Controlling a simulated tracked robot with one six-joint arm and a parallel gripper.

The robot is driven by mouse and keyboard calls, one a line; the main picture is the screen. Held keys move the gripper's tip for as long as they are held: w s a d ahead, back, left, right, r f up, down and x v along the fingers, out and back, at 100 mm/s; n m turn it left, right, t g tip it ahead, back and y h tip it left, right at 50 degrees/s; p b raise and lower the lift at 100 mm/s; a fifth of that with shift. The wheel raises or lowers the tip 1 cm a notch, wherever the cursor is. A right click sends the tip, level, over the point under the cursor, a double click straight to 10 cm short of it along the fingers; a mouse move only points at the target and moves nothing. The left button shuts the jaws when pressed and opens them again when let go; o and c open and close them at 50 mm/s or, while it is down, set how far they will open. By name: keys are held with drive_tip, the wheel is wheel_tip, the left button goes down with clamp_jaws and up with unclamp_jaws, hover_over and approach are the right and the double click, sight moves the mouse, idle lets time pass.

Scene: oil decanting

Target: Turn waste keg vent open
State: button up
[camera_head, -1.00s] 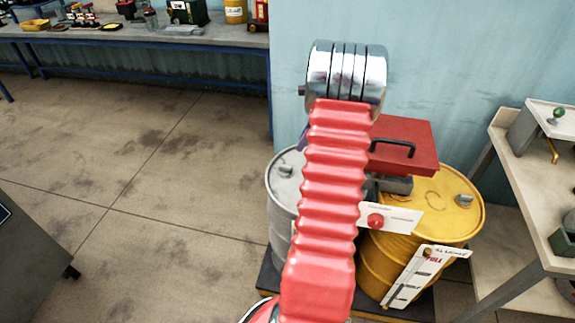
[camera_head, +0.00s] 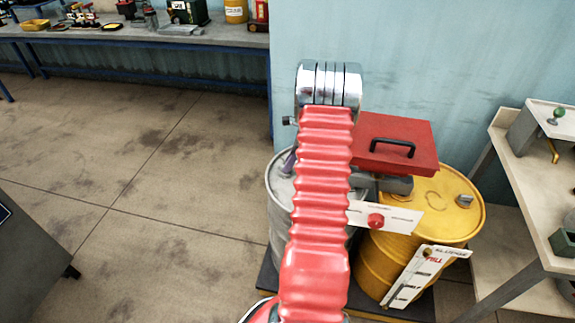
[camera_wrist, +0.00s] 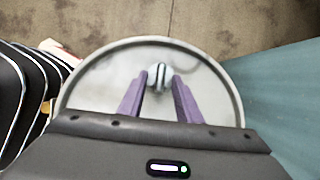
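A grey drum (camera_head: 280,200) stands behind my arm, which hides much of it. Its round pale top (camera_wrist: 103,85) fills the middle of the wrist view. A small metallic vent knob (camera_wrist: 159,76) stands on that top near the far rim. My gripper (camera_wrist: 159,79) is open, with its two purple fingers pointing at the knob and their tips at either side of it. I see a little space between tips and knob, and cannot tell their height difference. One purple finger shows low over the grey drum in the head view (camera_head: 289,163).
A yellow drum (camera_head: 450,215) with its own metallic knob and a level gauge (camera_head: 414,277) stands at right. A blue wall (camera_wrist: 275,105) is close at right.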

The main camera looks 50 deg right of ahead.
drive_tip(key=shift+w+f, duration=0.2)
drive_tip(key=shift+f, duration=0.4)
drive_tip(key=shift+c, duration=0.4)
